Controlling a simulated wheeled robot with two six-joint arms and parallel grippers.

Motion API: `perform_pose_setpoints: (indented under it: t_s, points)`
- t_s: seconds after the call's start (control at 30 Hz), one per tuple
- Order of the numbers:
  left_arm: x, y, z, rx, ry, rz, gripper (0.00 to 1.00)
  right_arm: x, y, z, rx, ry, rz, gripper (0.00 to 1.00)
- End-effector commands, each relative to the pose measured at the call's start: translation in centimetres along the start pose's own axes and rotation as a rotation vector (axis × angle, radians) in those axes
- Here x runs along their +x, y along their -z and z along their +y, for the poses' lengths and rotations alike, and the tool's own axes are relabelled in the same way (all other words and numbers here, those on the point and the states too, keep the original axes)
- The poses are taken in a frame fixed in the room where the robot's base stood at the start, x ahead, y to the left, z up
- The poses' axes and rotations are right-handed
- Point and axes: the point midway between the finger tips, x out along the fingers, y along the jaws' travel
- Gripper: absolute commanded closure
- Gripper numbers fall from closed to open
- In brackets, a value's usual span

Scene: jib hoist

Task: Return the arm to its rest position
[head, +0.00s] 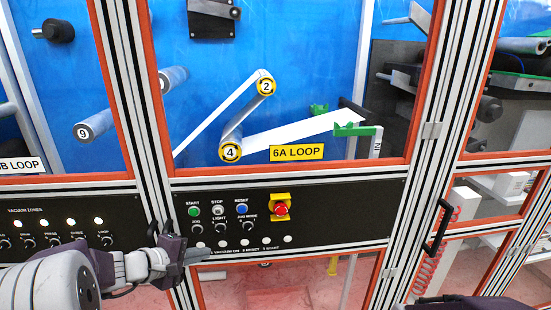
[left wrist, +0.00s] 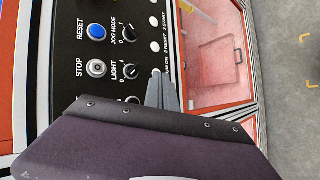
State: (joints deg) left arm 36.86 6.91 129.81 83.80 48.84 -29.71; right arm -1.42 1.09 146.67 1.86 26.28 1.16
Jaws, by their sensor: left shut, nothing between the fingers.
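My left arm (head: 55,280) comes in from the lower left in the head view. Its gripper (head: 207,252) is in front of the lower edge of the black control panel (head: 340,215), by the lower-left buttons. In the left wrist view the gripper's fingers (left wrist: 163,92) are together with nothing between them, over the panel near its row of white buttons. Whether the fingertips touch the panel I cannot tell. A dark purple part of my right arm (head: 470,303) shows at the bottom right, with no fingers in sight.
The panel has a green START button (head: 193,211), a blue RESET button (head: 242,208) and a red emergency stop (head: 280,208). Striped frame posts (head: 440,100) stand around the windows. A black door handle (head: 436,228) sticks out at right. Bare floor (left wrist: 285,120) shows at right in the wrist view.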

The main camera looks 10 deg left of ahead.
Motion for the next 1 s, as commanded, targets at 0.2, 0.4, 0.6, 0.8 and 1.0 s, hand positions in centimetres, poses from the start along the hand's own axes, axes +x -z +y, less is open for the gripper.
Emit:
perform_pose_setpoints:
  t_s: [0.2,0.4,0.6,0.8,1.0]
  points:
    - [4.2,-15.8,-8.3,0.401,0.281,-0.398,1.00,2.5,-0.3,0.1,0.000,0.000,0.000,0.58]
    - [0.2,-17.4,-21.0,0.955,0.715,-0.564,1.00,3.4,-0.4,0.1,0.000,0.000,0.000,0.58]
    - [-1.2,-12.5,-22.9,1.168,0.858,-0.477,1.00,3.2,-0.3,0.1,0.000,0.000,0.000,0.58]
    - [-0.8,-12.0,-22.6,1.143,0.860,-0.429,1.00,3.2,-0.3,0.1,0.000,0.000,0.000,0.58]
    - [-0.8,-12.0,-22.6,1.142,0.860,-0.430,1.00,3.2,-0.3,0.1,0.000,0.000,0.000,0.58]
